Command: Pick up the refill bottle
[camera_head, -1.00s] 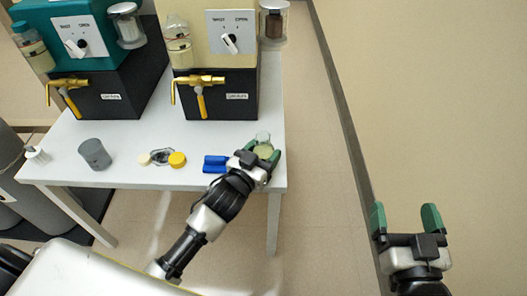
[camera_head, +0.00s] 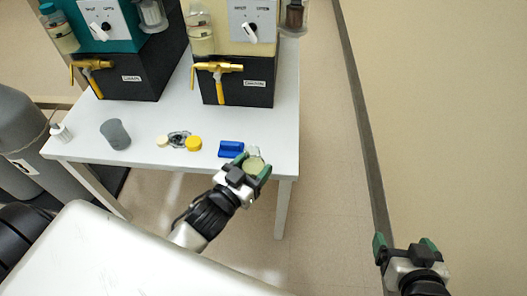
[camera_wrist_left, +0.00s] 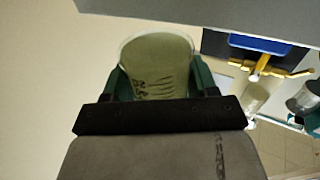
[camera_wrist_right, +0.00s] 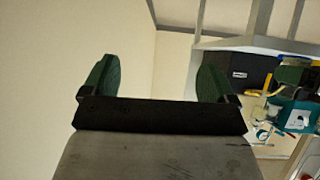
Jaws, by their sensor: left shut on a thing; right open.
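The refill bottle (camera_head: 253,164), a small clear container with yellow-green contents, is between the fingers of my left gripper (camera_head: 251,168), which is shut on it. In the head view they overlap the table's front edge near its right corner. Whether the bottle is clear of the tabletop is hard to tell. In the left wrist view the bottle (camera_wrist_left: 158,62) stands between the green fingers, with dark marks on its side. My right gripper (camera_head: 404,248) is open and empty, off to the right of the table; its spread fingers also show in the right wrist view (camera_wrist_right: 156,80).
The white table (camera_head: 160,150) holds a blue block-like item (camera_head: 231,149) just left of the bottle, a yellow cap (camera_head: 193,144), and a grey cup (camera_head: 115,134). Two machines with brass taps (camera_head: 218,68) stand behind. Floor is clear between table and right wall.

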